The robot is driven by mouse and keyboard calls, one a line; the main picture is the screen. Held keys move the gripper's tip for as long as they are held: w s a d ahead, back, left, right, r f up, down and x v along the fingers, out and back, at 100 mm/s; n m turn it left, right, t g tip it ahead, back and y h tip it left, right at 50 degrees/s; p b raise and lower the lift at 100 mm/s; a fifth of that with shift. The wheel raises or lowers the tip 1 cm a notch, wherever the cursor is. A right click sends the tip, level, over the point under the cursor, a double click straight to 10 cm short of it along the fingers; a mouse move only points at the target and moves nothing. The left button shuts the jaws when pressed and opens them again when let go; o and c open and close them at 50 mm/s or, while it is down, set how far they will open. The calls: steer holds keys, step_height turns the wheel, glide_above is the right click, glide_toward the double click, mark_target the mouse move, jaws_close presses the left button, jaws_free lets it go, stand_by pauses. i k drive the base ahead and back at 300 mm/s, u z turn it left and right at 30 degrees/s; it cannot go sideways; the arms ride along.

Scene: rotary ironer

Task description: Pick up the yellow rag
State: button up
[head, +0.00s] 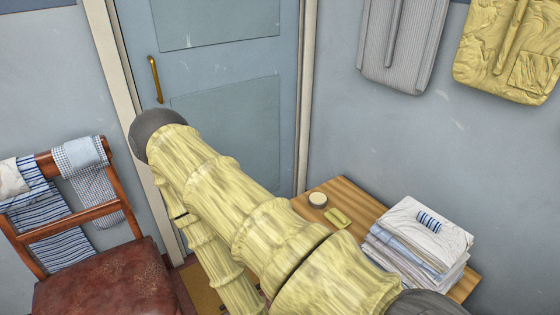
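I cannot make out a thing that is clearly a yellow rag. A small flat yellow-green piece (338,218) lies on the wooden table to the left of a stack of folded cloths; it is too small to tell if it is cloth. A large crumpled yellow garment (508,50) hangs on the wall at the upper right. My own pale yellow arm crosses the middle of the view and hides part of the table and floor. My gripper is not in view.
The wooden table (344,191) holds a small round tin (317,200) and the folded stack (418,240). A grey garment (402,42) hangs above. A chair (103,283) with striped cloths (52,232) stands left. A closed blue door (225,75) is behind my arm.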

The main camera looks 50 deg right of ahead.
mark_target(337, 218)
steer(key=u, duration=0.25)
steer(key=k, duration=1.15)
steer(key=z, duration=1.45)
steer(key=i, duration=0.3)
steer(key=u, duration=0.1)
